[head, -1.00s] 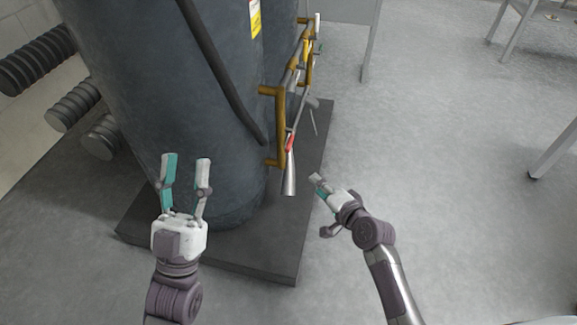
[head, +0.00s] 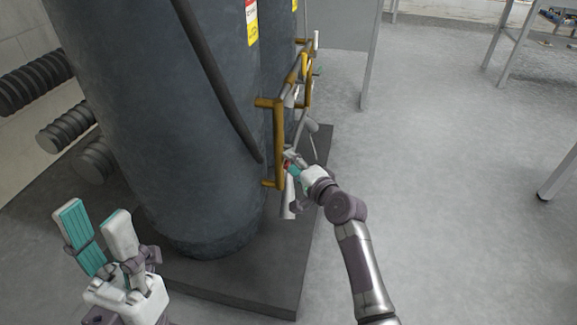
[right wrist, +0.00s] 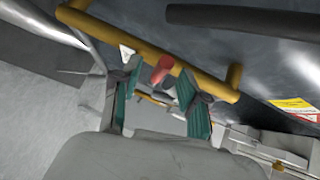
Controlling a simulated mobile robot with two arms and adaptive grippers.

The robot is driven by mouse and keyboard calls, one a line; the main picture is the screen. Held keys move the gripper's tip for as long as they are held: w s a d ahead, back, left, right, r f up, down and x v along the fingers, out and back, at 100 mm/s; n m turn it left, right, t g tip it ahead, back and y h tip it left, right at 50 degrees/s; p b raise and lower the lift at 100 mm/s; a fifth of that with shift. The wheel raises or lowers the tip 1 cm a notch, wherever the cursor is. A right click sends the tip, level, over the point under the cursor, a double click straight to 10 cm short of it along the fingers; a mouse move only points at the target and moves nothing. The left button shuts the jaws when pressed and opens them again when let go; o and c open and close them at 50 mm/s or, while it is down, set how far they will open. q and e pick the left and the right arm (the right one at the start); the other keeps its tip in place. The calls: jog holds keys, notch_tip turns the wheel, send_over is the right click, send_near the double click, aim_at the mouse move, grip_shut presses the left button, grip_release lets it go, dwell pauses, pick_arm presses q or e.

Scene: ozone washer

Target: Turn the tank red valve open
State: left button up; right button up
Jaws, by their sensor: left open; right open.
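The red valve handle (right wrist: 162,68) shows in the right wrist view between the two teal-padded fingers of my right gripper (right wrist: 158,100), in front of a yellow pipe bar. I cannot tell whether the fingers touch it. In the head view my right gripper (head: 297,169) is at the valve, and only a bit of red (head: 287,164) shows beside its fingertips. The right gripper is open. The large dark grey tank (head: 160,110) stands left of the valve. My left gripper (head: 96,228) is open and empty, in front of the tank's lower left.
A yellow pipe frame (head: 279,145) runs along the tank's right side, with a grey nozzle (head: 288,200) below the valve. The tank stands on a dark base slab (head: 230,275). Ribbed pipes (head: 66,130) are at the left.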

jog(key=shift+b+x, duration=0.3)
jog(key=shift+x, duration=0.9)
grip_shut()
